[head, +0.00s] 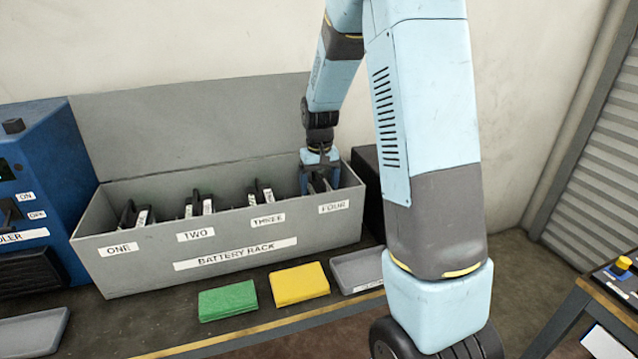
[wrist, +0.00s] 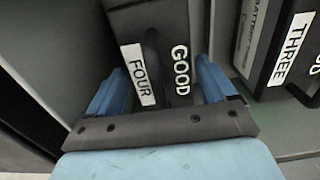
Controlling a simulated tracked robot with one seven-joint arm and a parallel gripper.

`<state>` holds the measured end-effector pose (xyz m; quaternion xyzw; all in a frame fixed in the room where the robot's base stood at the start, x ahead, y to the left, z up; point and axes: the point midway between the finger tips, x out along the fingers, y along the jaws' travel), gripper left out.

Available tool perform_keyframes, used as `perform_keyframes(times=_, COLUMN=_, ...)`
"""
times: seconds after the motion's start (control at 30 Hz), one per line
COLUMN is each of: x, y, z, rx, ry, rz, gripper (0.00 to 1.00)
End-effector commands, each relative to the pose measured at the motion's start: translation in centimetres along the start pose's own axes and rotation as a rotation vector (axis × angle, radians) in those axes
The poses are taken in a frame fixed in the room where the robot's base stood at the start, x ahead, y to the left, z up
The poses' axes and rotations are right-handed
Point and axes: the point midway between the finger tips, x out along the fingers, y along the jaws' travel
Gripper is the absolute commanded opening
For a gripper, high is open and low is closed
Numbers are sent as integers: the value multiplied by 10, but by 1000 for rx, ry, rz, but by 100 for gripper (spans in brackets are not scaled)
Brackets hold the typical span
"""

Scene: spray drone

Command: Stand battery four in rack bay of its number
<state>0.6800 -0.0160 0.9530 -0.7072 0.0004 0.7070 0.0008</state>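Battery four is a dark block with FOUR and GOOD labels on its top, seen close up in the wrist view (wrist: 158,40). In the head view it is mostly hidden by my gripper (head: 320,183), which reaches down into the bay marked FOUR at the right end of the grey battery rack (head: 240,240). In the wrist view my gripper's blue fingers (wrist: 163,88) lie along both sides of the battery, with no clear gap. The gripper looks shut on it. The rack wall hides the battery's lower end, so I cannot tell whether it touches the bay floor.
Dark batteries stand in bays one (head: 133,217), two (head: 198,205) and three (head: 260,195). Battery three (wrist: 275,50) is close on the right in the wrist view. Green (head: 228,300) and yellow (head: 299,283) cloths and a grey tray (head: 357,271) lie before the rack.

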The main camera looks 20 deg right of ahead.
Motion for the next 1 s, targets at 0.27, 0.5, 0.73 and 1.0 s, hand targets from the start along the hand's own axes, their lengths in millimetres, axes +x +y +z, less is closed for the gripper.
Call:
perform_keyframes(times=0.27, x=0, y=0, z=0, rx=0, ry=0, rz=0, gripper=100)
perform_keyframes(times=0.5, x=-8, y=-1, z=0, rx=-2, ry=2, rz=0, gripper=100)
perform_keyframes(times=0.73, x=-44, y=-1, z=-1, rx=-2, ry=6, rz=0, gripper=100)
perform_keyframes(times=1.0, x=-94, y=-1, z=-1, rx=-1, ry=4, rz=0, gripper=100)
